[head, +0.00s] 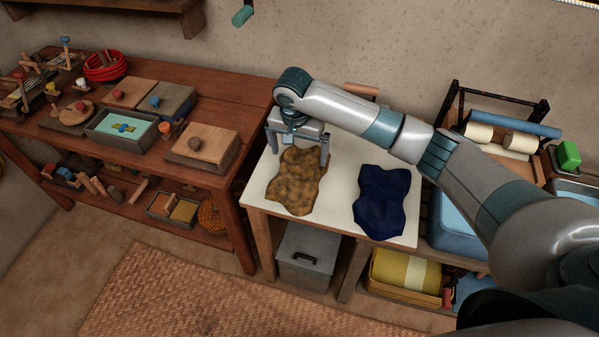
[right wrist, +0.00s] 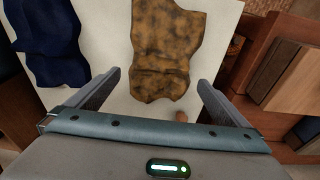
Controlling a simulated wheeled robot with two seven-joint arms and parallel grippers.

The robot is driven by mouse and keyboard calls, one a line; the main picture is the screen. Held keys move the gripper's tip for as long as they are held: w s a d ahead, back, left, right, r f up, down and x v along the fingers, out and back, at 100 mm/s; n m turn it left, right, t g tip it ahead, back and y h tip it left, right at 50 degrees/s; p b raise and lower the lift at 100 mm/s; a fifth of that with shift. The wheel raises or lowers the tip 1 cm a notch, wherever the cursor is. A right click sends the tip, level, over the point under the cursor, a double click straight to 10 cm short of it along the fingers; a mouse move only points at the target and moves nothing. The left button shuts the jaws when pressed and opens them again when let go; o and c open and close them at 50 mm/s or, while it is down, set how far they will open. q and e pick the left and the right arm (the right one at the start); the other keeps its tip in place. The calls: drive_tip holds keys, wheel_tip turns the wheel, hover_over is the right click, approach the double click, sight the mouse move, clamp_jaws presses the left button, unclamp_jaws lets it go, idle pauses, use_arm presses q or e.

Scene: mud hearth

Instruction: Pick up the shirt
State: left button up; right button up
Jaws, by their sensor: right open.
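Two folded garments lie flat on a white-topped table (head: 341,205), and I cannot tell for sure which one is the shirt. One is a mottled brown and ochre cloth (head: 296,185) on the left; the other is a dark blue cloth (head: 382,203) on the right. My right gripper (head: 298,151) is open and empty over the far end of the brown cloth. In the right wrist view the brown cloth (right wrist: 167,45) lies between and beyond the open fingers, and the blue cloth (right wrist: 45,42) is at the left edge. My left gripper is not in view.
A wooden bench (head: 225,90) with boxes and toys stands against the left of the table. A grey box with a black handle (head: 307,256) sits underneath. Rolls and a black rack (head: 500,105) stand at right. A strip of bare tabletop separates the garments.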

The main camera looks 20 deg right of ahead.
sight(299, 167)
drive_tip(key=shift+w+f, duration=0.1)
drive_tip(key=shift+f, duration=0.6)
drive_tip(key=shift+f, duration=0.1)
drive_tip(key=shift+f+p, duration=0.2)
drive_tip(key=shift+p, duration=0.1)
drive_tip(key=shift+w+d+f+p, duration=0.15)
drive_tip(key=shift+f+p, duration=0.25)
drive_tip(key=shift+f, duration=0.75)
drive_tip(key=shift+w+d+f+p, duration=0.1)
drive_tip(key=shift+w+f+p, duration=0.2)
drive_tip(key=shift+f, duration=0.85)
drive_tip(key=shift+s, duration=0.1)
drive_tip(key=shift+a, duration=0.1)
drive_tip(key=shift+c, duration=0.3)
drive_tip(key=c, duration=0.5)
